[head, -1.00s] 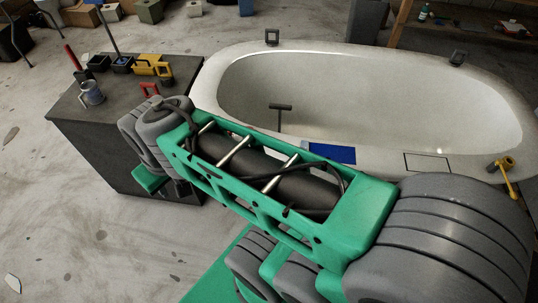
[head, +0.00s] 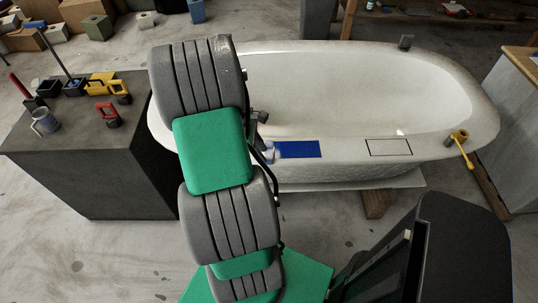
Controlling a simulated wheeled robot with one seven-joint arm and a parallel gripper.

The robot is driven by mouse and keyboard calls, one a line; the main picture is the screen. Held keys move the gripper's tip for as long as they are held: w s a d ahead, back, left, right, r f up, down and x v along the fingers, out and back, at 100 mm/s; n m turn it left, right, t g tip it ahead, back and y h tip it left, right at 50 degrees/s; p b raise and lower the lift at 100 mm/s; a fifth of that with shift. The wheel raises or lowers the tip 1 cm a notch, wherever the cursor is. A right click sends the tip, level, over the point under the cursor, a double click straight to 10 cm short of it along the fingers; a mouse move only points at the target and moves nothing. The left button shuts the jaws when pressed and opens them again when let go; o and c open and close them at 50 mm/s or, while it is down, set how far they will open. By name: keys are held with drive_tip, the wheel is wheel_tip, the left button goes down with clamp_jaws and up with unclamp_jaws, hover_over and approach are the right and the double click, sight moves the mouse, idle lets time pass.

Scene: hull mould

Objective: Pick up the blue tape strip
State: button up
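The blue tape strip (head: 301,149) lies flat on the near rim of the white hull mould (head: 450,143), just right of my arm. Its left end meets a pale, blurred part that may be my gripper (head: 267,151). My arm hides most of that area, so I cannot tell whether the fingers are open or touch the strip. A black outlined rectangle (head: 389,147) is on the same rim to the right of the strip.
A dark bench (head: 95,170) at left holds a mug (head: 45,121), a red clamp (head: 108,115) and a yellow tool (head: 101,84). A yellow-handled tool (head: 461,141) is on the mould's right rim. The mould's inside is largely clear.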

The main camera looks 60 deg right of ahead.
sight(269, 150)
drive_tip(key=x, duration=0.4)
drive_tip(key=shift+d, duration=0.1)
drive_tip(key=shift+w+r, duration=0.1)
drive_tip(key=shift+c, duration=0.5)
clamp_jaws()
